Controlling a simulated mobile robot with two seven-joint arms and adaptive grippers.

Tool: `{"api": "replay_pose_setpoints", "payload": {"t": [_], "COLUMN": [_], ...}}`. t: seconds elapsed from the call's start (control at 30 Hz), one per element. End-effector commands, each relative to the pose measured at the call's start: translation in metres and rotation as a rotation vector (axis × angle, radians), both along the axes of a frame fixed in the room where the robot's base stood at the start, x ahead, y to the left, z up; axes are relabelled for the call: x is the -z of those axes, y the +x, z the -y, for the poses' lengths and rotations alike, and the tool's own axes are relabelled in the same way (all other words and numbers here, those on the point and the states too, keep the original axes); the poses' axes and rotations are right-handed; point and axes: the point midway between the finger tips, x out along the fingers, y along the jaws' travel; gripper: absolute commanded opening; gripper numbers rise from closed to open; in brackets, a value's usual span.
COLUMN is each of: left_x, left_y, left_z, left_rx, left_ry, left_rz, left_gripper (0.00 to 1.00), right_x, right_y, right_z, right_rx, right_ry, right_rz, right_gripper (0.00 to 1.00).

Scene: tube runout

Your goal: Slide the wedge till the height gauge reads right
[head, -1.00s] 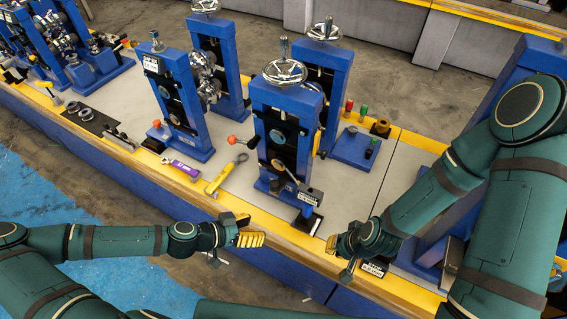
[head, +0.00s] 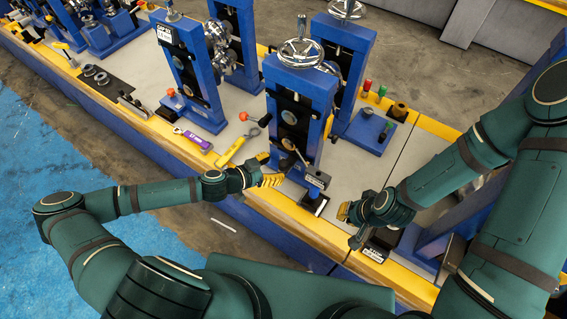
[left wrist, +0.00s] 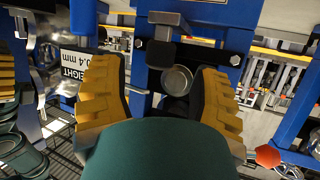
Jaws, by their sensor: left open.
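My left gripper (head: 268,170) is open and empty in front of the lower part of a blue roll stand (head: 300,105). In the left wrist view its yellow-padded fingers (left wrist: 160,95) stand apart, with a round metal knob (left wrist: 177,80) and a grey block (left wrist: 167,18) seen between them. In the left wrist view the label (left wrist: 78,68) partly reads "EIGHT 0.4 mm". I cannot make out the wedge for certain. My right gripper (head: 346,212) is right of the gauge; its fingertips are unclear.
A yellow tool (head: 235,150) and a purple-labelled tool (head: 192,138) lie on the bench left of the stand. A red-knobbed lever (head: 247,117) sticks out there. A blue base with pegs (head: 368,130) stands behind. A small sign (head: 376,249) is below my right gripper.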

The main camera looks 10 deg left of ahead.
Motion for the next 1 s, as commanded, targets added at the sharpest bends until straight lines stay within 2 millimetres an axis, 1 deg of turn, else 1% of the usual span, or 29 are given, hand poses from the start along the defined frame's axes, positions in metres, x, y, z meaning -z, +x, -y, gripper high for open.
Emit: {"api": "replay_pose_setpoints", "payload": {"t": [0.03, 0.1, 0.23, 0.4, 0.67, 0.7, 0.77, 0.8, 0.87, 1.0], "left_x": [0.003, 0.007, 0.013, 0.016, 0.017, 0.017, 0.017, 0.017, 0.017, 0.017], "left_y": [0.006, 0.013, 0.023, 0.028, 0.029, 0.029, 0.029, 0.029, 0.029, 0.028], "left_z": [0.007, 0.015, 0.023, 0.028, 0.029, 0.029, 0.029, 0.029, 0.028, 0.029], "left_rx": [0.001, 0.002, 0.001, 0.0, 0.0, 0.0, 0.0, 0.0, 0.0, 0.0], "left_ry": [-0.002, -0.002, -0.001, -0.001, 0.001, 0.001, 0.0, 0.0, 0.0, 0.001], "left_rz": [0.0, -0.001, 0.0, -0.001, -0.001, -0.001, 0.0, 0.0, 0.0, -0.001], "left_gripper": [0.62, 0.62, 0.62, 0.62, 0.62, 0.57, 0.36, 0.22, 0.01, 0.0], "right_x": [-0.001, -0.001, -0.001, -0.002, -0.002, -0.002, -0.002, -0.002, -0.002, -0.002], "right_y": [0.0, 0.0, 0.0, 0.0, 0.0, 0.0, 0.0, 0.0, 0.0, 0.0], "right_z": [0.0, 0.0, 0.0, 0.0, 0.0, 0.0, 0.0, 0.0, 0.0, 0.0], "right_rx": [0.0, 0.0, 0.0, 0.0, 0.0, 0.0, 0.0, 0.0, 0.0, 0.0], "right_ry": [0.0, 0.0, 0.0, 0.0, 0.0, 0.0, 0.0, 0.0, 0.0, 0.0], "right_rz": [0.0, 0.0, 0.0, 0.0, 0.0, 0.0, 0.0, 0.0, 0.0, 0.0], "right_gripper": [0.0, 0.0, 0.0, 0.0, 0.0, 0.0, 0.0, 0.0, 0.0, 0.0]}}
